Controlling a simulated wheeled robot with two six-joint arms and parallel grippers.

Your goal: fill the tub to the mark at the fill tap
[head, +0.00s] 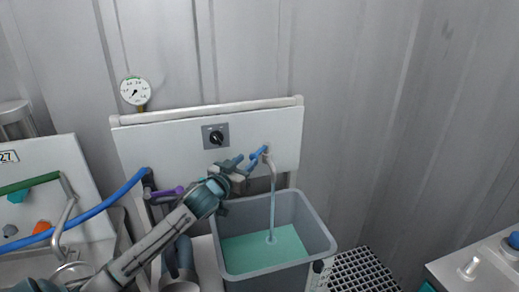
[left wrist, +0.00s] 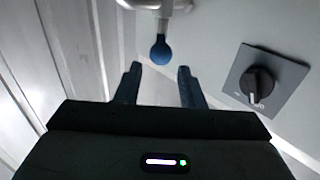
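The grey tub (head: 325,238) stands below the fill tap (head: 268,160) and holds teal liquid (head: 245,249), whose surface is well below the rim. A thin stream (head: 272,208) runs from the tap into it. I cannot make out the fill mark. The tap's blue handle (head: 256,155) also shows in the left wrist view (left wrist: 160,50). My left gripper (head: 245,162) is close to the handle. In the left wrist view its two fingers (left wrist: 160,84) are apart, with nothing between them, and the handle is just beyond their tips. My right gripper is not in view.
A black rotary switch (head: 216,137) is on the white panel (head: 150,130) left of the tap, with a gauge (head: 135,91) above. A blue hose (head: 95,211) and purple handle (head: 168,191) lie left. A black floor grate (head: 365,272) is right of the tub.

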